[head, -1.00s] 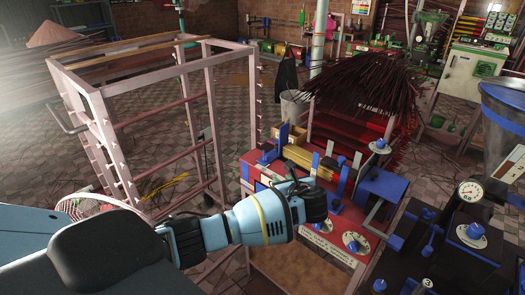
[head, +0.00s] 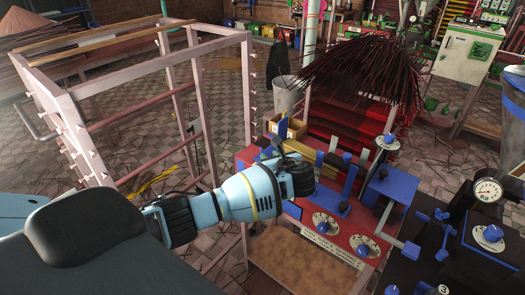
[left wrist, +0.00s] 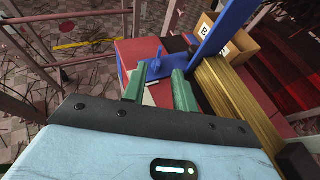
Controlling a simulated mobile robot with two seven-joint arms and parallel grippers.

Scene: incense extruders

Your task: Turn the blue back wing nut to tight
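The red machine (head: 335,222) stands right of centre in the head view. My left gripper (head: 285,150) is over its left back part, and its own body hides much of what lies under it there. In the left wrist view my two green fingers (left wrist: 160,72) stand apart with a gap between them. A blue part (left wrist: 165,65), perhaps the back wing nut, shows just beyond the fingertips, beside an upright blue plate (left wrist: 222,30). I cannot tell whether the fingers touch it. In the head view a blue plate (head: 283,126) rises just behind the gripper. My right gripper is not in view.
Yellow bars (left wrist: 228,95) lie along the machine beside the right finger. A cardboard box (left wrist: 235,38) is behind. A pink rack frame (head: 200,90) stands left of the machine. Blue knobs on dials (head: 325,224) are at the front. A dark machine (head: 470,265) is at the right.

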